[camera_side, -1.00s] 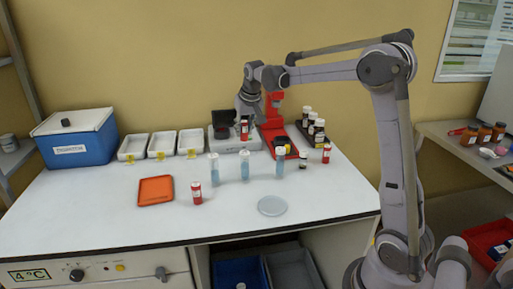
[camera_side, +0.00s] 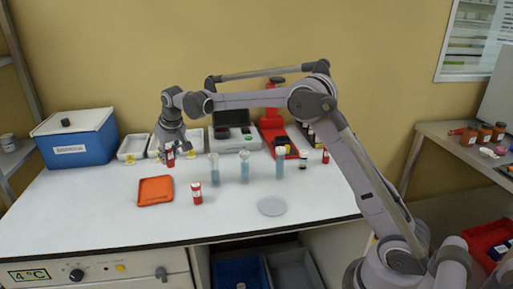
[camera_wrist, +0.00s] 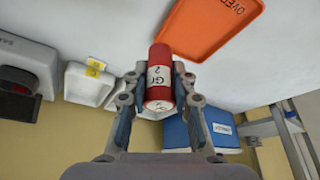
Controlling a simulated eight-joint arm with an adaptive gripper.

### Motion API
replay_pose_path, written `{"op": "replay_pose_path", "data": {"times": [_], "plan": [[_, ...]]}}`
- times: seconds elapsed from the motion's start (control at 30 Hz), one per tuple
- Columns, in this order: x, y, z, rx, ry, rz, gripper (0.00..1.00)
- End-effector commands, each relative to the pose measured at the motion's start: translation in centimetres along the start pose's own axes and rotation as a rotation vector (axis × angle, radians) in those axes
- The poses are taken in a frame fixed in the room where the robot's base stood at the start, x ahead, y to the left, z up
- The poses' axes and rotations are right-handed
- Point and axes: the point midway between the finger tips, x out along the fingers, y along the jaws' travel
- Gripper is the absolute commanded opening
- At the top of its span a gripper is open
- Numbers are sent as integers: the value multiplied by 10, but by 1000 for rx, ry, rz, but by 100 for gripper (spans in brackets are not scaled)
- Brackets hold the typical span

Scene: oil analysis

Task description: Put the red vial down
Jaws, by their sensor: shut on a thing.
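A red vial with a white label reading "Gr 2" (camera_wrist: 160,72) is between the fingers of my gripper (camera_wrist: 160,88) in the wrist view. My gripper is shut on it. In the side view my gripper (camera_side: 170,150) points down behind the orange tray (camera_side: 155,190), and the vial (camera_side: 170,159) hangs below it, upright. It looks held above the table; the exact gap cannot be told. Other red vials stand on the white table: one right of the orange tray (camera_side: 196,194) and one at the far right (camera_side: 325,156).
White bins (camera_side: 132,147) with yellow tags stand along the back, beside a blue cooler box (camera_side: 75,137). Tubes of blue liquid (camera_side: 245,168) stand mid-table near a grey instrument (camera_side: 235,138). A round pale dish (camera_side: 271,206) lies at front. The front left table is clear.

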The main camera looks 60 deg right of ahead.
Motion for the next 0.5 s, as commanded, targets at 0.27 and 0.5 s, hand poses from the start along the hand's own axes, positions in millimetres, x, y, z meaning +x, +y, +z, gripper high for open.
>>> {"op": "replay_pose_path", "data": {"times": [0.27, 0.5], "plan": [[27, -38, -3, -1, 0, 1, 3], [45, -42, 3, 1, -1, 1, 3]]}}
